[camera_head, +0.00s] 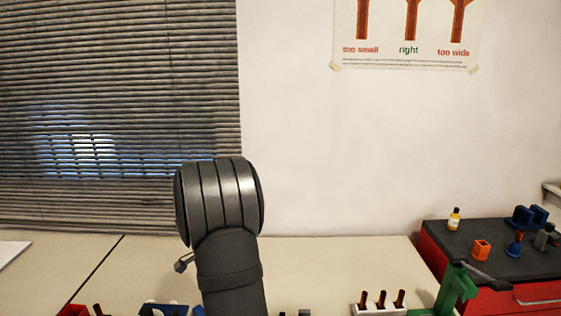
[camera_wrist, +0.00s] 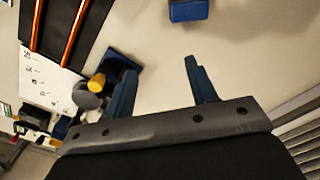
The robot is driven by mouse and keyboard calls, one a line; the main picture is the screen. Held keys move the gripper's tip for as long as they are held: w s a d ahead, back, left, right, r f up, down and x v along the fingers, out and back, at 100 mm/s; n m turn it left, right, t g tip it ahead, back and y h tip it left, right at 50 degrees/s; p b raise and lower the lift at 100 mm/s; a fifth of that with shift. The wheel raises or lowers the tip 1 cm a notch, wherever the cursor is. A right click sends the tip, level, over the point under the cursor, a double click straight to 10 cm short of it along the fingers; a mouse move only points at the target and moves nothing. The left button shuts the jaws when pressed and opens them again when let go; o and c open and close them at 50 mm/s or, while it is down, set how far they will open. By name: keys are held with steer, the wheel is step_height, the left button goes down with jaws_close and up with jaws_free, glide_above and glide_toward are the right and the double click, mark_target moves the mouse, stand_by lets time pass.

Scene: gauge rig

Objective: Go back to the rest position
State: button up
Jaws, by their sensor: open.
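My gripper (camera_wrist: 160,85) shows in the wrist view with its two dark blue fingers spread apart and nothing between them. It is open, above a pale table surface. In the head view my dark grey arm rises in the middle in front of the table, and the fingers are not visible there. A blue block (camera_wrist: 189,10) lies on the table at the top of the wrist view, beyond the fingertips and apart from them. A blue piece with a yellow cylinder (camera_wrist: 97,82) is left of the left finger.
A red cabinet (camera_head: 432,252) with a dark top stands at right, holding a small bottle (camera_head: 454,219) and an orange block (camera_head: 481,250). A green stand (camera_head: 457,286) and a white rack (camera_head: 379,309) with brown-topped pegs are in front. The table's (camera_head: 330,262) middle back is clear, before blinds and wall.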

steer(key=shift+s+a+r+m, duration=0.15)
steer(key=shift+a+r+m, duration=0.05)
steer(key=shift+a, duration=0.25)
steer(key=shift+s+a+r+m, duration=0.15)
steer(key=shift+s+a+m, duration=0.05)
steer(key=shift+a, duration=0.25)
steer(key=shift+s+a+r+m, duration=0.15)
steer(key=shift+a+r+m, duration=0.05)
steer(key=shift+a, duration=0.25)
steer(key=o, duration=1.1)
steer(key=shift+c, duration=0.2)
steer(key=s+a+r+n, duration=0.1)
steer(key=s+a+n, duration=0.1)
steer(key=a+n, duration=0.2)
steer(key=s+a+r+n, duration=0.2)
steer(key=a+n, duration=0.2)
steer(key=n, duration=0.1)
steer(key=s+a+r+n, duration=0.2)
steer(key=s+a+n, duration=0.1)
steer(key=a+n, duration=0.1)
steer(key=shift+a+r+n, duration=0.2)
steer(key=shift+a+n, duration=0.1)
steer(key=shift+a, duration=0.15)
steer(key=s+a+r+n, duration=0.5)
steer(key=s+a+n, duration=0.45)
steer(key=n, duration=0.35)
step_height(320, 180, down, 10)
steer(key=shift+s, duration=0.25)
steer(key=shift+r, duration=0.1)
